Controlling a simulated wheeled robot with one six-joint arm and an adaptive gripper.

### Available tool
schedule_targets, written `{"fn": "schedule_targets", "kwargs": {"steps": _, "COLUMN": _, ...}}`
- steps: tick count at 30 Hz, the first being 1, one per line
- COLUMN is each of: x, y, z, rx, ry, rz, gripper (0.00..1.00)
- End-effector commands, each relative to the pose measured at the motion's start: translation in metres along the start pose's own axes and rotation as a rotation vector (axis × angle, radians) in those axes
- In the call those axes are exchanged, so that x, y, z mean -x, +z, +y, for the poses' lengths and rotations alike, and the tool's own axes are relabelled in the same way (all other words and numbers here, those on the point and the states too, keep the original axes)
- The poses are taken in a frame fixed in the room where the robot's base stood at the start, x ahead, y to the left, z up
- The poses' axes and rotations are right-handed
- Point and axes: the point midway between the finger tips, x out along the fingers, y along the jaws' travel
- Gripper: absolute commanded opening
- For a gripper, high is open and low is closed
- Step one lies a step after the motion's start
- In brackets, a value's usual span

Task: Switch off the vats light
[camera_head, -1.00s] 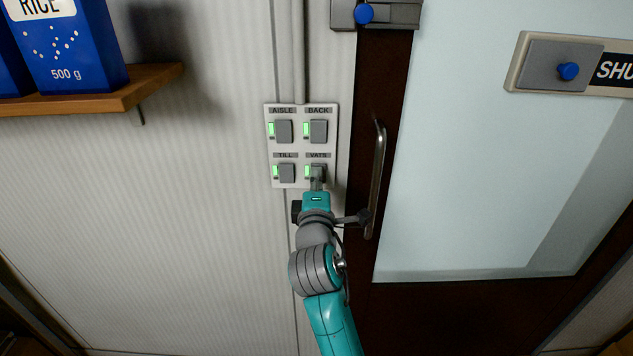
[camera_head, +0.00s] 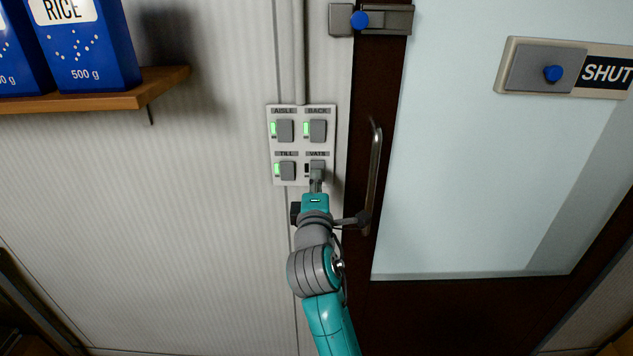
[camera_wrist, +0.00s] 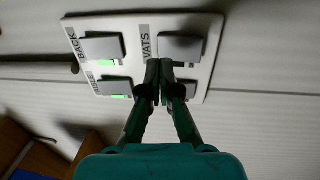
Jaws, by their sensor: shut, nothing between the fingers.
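The switch panel (camera_head: 303,182) on the wall has switches labelled AISLE, BACK, TILL and VATS. The VATS switch (camera_head: 317,165) is at lower right, and its small indicator (camera_head: 307,169) is dark. The VATS switch also shows in the wrist view (camera_wrist: 182,46). My gripper (camera_head: 316,180) is shut and empty, with its fingertips at the lower part of the VATS switch. In the wrist view the closed fingertips (camera_wrist: 160,68) overlap its edge; I cannot tell whether they touch it. The fingers partly hide the panel there.
The AISLE (camera_head: 285,130), BACK (camera_head: 318,130) and TILL (camera_head: 287,170) switches have green indicators lit. A door handle (camera_head: 373,180) stands close to the right of my arm. A shelf (camera_head: 150,88) with blue rice boxes (camera_head: 90,50) is at upper left.

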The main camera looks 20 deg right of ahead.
Motion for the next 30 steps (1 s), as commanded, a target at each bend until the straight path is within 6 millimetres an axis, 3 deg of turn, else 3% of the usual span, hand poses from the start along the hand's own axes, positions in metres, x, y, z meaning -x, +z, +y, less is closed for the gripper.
{"fn": "schedule_targets", "kwargs": {"steps": 8, "x": 0.026, "y": -0.001, "z": 0.007, "rx": 0.001, "ry": 0.001, "rz": 0.001, "gripper": 0.00}}
{"fn": "schedule_targets", "kwargs": {"steps": 21, "x": 0.086, "y": -0.001, "z": 0.022, "rx": 0.000, "ry": -0.001, "rz": 0.001, "gripper": 0.00}}
{"fn": "schedule_targets", "kwargs": {"steps": 30, "x": 0.097, "y": -0.001, "z": 0.025, "rx": 0.000, "ry": 0.000, "rz": 0.000, "gripper": 0.00}}
